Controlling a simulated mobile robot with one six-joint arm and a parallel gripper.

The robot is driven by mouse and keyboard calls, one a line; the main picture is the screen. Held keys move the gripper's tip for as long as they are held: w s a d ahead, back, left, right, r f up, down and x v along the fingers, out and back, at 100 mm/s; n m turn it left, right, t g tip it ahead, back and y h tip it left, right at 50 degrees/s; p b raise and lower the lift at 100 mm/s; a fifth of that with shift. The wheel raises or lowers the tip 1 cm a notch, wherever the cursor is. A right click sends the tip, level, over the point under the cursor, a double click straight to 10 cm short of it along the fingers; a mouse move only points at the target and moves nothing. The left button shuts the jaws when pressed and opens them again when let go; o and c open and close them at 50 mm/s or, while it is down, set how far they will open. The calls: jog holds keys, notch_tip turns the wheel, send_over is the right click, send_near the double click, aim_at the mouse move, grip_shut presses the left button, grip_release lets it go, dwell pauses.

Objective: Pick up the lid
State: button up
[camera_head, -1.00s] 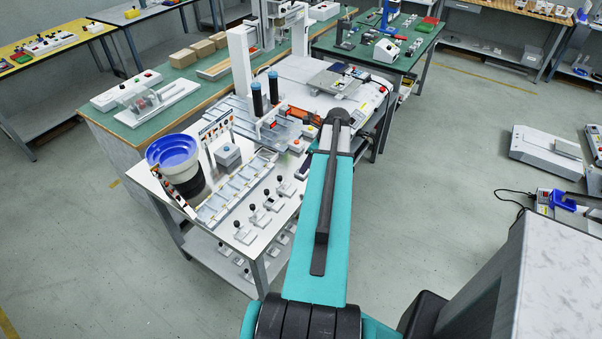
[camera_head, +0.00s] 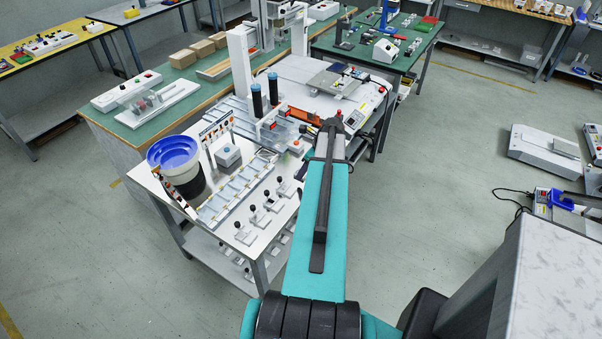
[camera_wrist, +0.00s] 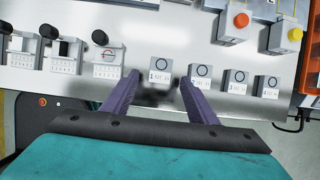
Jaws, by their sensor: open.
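I cannot make out which thing is the lid in either view. In the wrist view my gripper (camera_wrist: 158,78) is open, with its two purple fingers apart and nothing held. A small light-grey block with a round ring on top and a "1" on its label (camera_wrist: 160,74) lies between the fingertips in the picture. I cannot tell how far below the fingers it is. In the head view my arm reaches toward the white worktable (camera_head: 215,240), and my gripper is hidden there.
Similar ringed blocks (camera_wrist: 237,80) stand in a row to the right. Black-knobbed blocks (camera_wrist: 66,55) stand to the left. A red-button box (camera_wrist: 236,26) and a yellow-button box (camera_wrist: 287,35) are behind. A blue bowl feeder (camera_head: 172,152) stands at the table's left end.

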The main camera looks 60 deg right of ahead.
jog(key=shift+x, duration=1.2)
jog(key=c, duration=1.1)
